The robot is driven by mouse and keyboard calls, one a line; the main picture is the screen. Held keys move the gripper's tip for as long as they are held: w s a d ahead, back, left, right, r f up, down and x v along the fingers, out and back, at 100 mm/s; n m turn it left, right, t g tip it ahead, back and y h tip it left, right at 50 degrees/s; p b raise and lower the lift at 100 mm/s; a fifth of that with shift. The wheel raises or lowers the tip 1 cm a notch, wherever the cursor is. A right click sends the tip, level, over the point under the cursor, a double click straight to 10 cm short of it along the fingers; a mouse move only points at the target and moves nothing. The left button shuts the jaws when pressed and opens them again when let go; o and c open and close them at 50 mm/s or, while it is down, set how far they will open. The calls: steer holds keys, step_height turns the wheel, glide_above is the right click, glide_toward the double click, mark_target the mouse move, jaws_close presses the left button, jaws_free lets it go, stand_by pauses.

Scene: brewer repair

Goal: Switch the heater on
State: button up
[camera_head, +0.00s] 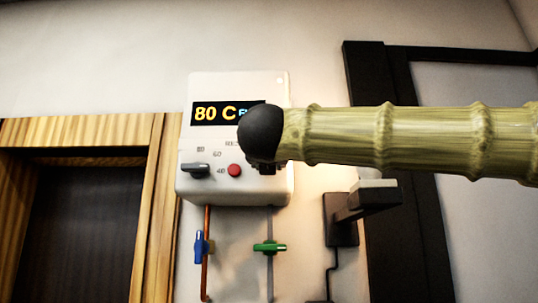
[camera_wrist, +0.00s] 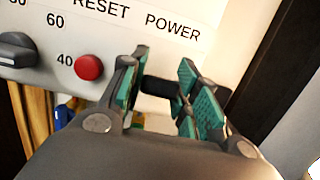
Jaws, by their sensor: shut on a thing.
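The heater (camera_head: 233,84) is a white wall box in the head view, with a lit display (camera_head: 215,113) reading "80 C" and more text cut off by my arm. Its front also shows in the wrist view (camera_wrist: 115,45), with "RESET" and "POWER" labels. A black power switch (camera_wrist: 159,86) sticks out below "POWER". My gripper (camera_wrist: 163,78) is shut on this switch, with green finger pads on either side of it. In the head view my arm hides the switch and most of the gripper. I cannot tell the switch's position.
A red button (camera_head: 235,170) and a grey dial (camera_head: 195,169) sit left of the switch. Below the box are a blue valve (camera_head: 201,248) and a green valve (camera_head: 270,247) on pipes. A black wall fixture (camera_head: 341,220) stands at right, beside a dark frame (camera_head: 405,230).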

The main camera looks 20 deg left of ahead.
steer(key=shift+r+g+p, duration=0.25)
steer(key=shift+g+p, duration=0.05)
steer(key=shift+g, duration=0.1)
steer(key=o, duration=1)
steer(key=shift+w, duration=0.1)
steer(key=shift+o, duration=0.2)
steer(key=v, duration=1.2)
steer(key=shift+a+f, duration=0.1)
